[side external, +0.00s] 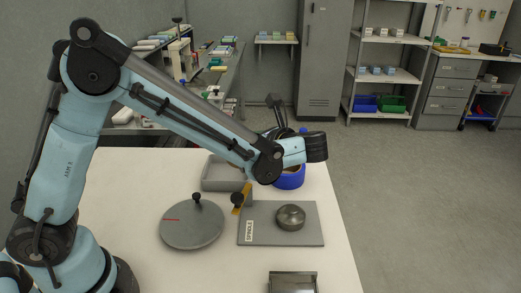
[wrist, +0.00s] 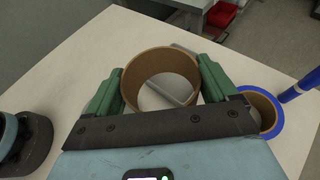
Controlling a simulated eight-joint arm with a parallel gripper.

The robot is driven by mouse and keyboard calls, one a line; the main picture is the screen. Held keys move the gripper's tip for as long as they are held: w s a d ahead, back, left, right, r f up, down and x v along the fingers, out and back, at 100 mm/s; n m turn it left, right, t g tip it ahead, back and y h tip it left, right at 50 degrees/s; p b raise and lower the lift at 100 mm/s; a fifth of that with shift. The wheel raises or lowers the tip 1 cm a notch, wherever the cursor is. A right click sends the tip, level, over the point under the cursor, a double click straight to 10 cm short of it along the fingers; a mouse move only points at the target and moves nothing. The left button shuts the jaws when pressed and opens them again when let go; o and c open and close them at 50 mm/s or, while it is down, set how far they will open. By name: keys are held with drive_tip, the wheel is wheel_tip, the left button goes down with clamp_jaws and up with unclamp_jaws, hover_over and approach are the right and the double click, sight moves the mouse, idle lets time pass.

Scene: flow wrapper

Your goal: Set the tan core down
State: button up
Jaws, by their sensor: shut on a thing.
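The tan core (wrist: 160,60) is a hollow open ring in the wrist view. My gripper (wrist: 162,82) is shut on it, with one green finger against each side. White table and part of a grey object show through its opening. Whether its lower edge touches anything is hidden. In the side external view I cannot clearly make out the fingers or the held core behind my arm.
A blue roll (side external: 290,181) with a tan inside stands beyond my arm; it also shows in the wrist view (wrist: 275,122). A grey tray (side external: 221,184), a round grey lid (side external: 190,227) and a plate labelled SPINDLE (side external: 310,236) with a metal hub (side external: 291,217) lie on the table.

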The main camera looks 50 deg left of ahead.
drive_tip(key=shift+w+a+f, duration=0.45)
drive_tip(key=shift+a+f, duration=1.35)
drive_tip(key=shift+w+a+f, duration=0.4)
drive_tip(key=shift+a+f, duration=1.4)
drive_tip(key=shift+a, duration=0.05)
drive_tip(key=shift+w+a+f, duration=0.45)
drive_tip(key=shift+a+f, duration=1.35)
drive_tip(key=shift+f, duration=0.6)
drive_tip(key=o, duration=0.8)
drive_tip(key=shift+f, duration=0.1)
